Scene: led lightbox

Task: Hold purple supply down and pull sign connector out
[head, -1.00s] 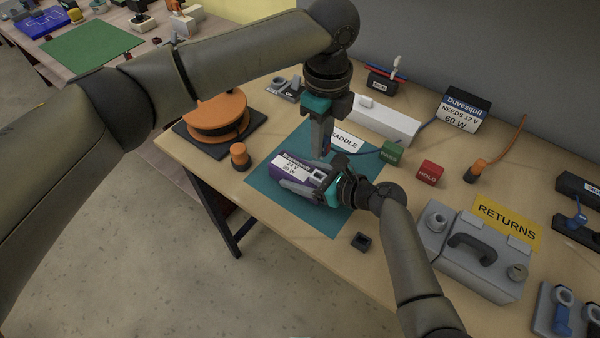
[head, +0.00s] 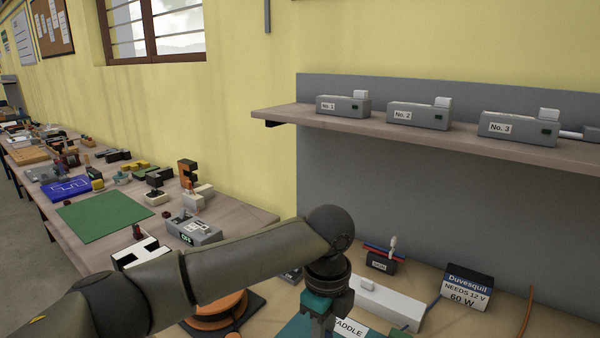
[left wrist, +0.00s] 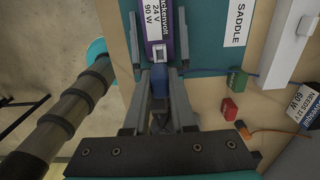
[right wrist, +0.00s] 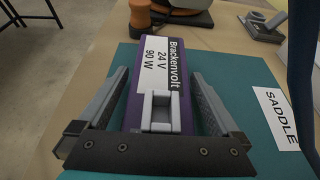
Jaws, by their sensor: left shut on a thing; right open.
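The purple supply (right wrist: 187,43), labelled Brackenvolt 24 V 90 W, lies on the teal mat (right wrist: 250,150). My right gripper (right wrist: 158,95) is open, with one finger on each side of it. The supply's pale socket (right wrist: 160,108) shows no plug in it. In the left wrist view the supply (left wrist: 158,48) is at the top, between the right gripper's fingers. My left gripper (left wrist: 160,88) is shut on a blue connector (left wrist: 160,76), apart from the socket. In the head view only its upper part shows at the bottom edge; the supply is out of frame.
A SADDLE label (right wrist: 276,118) lies right of the supply. A green block (left wrist: 237,80), a red block (left wrist: 228,108) and a white bar (head: 386,302) are nearby. The Duvesquil supply (head: 463,292) stands at the back right. A shelf (head: 400,137) with numbered grey boxes hangs above.

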